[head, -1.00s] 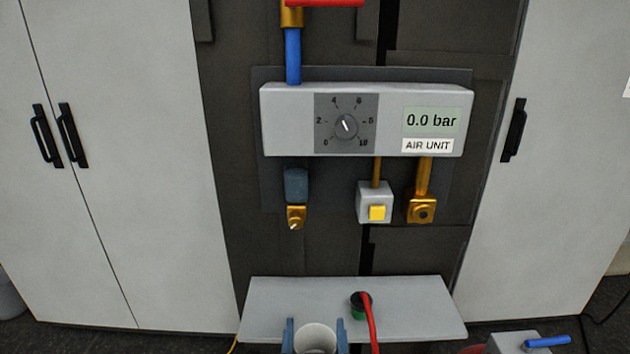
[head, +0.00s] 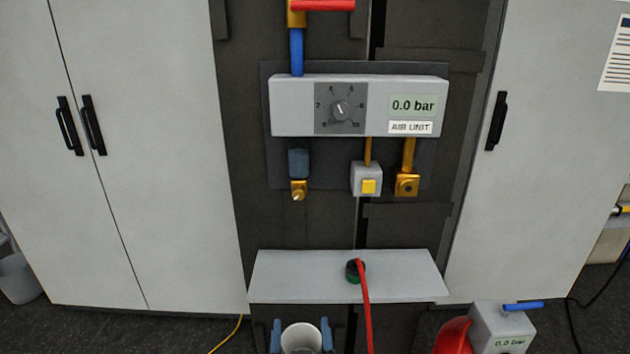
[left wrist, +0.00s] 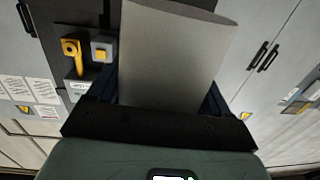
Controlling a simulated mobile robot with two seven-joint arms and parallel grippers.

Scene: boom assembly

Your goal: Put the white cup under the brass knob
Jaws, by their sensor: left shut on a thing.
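The white cup (head: 301,340) is at the bottom of the head view, its round mouth facing up. My left gripper (head: 301,332) is shut on it, with one blue finger on each side. The cup's pale wall fills the middle of the left wrist view (left wrist: 170,60) between the fingers. The brass knob (head: 298,190) hangs under a blue-grey bowl at the left underside of the air unit (head: 290,103). In the head view the cup is well below the knob, nearer to me than the shelf. My right gripper is not in view.
A grey shelf (head: 310,278) juts out below the air unit; a red hose (head: 364,300) rises from a green-black fitting on it. A yellow button box (head: 367,178) and brass fitting (head: 406,184) hang right of the knob. A red tank with a grey box (head: 500,325) stands low at right.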

